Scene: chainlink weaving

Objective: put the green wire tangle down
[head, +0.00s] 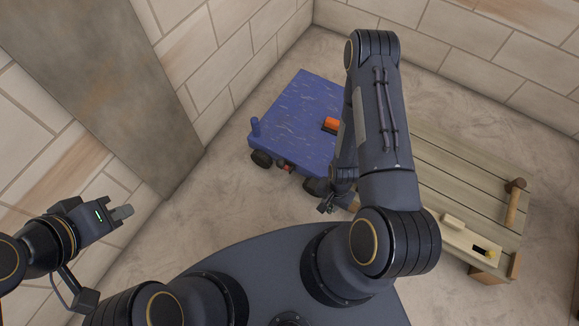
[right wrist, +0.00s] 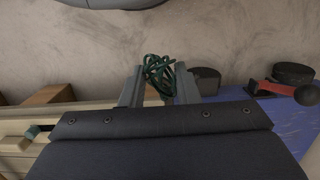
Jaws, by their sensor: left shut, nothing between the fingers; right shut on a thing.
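The green wire tangle (right wrist: 160,72) shows in the right wrist view as a loose bundle of dark green loops. My right gripper (right wrist: 159,88) is shut on it, with one finger on each side. In the head view the right gripper (head: 327,207) hangs between the blue cart and the wooden bench; I cannot make out the tangle there. Bare floor shows beyond the tangle in the wrist view. My left gripper (head: 123,212) is shut and empty at the far left, near the wall.
Bare floor lies left of the cart.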

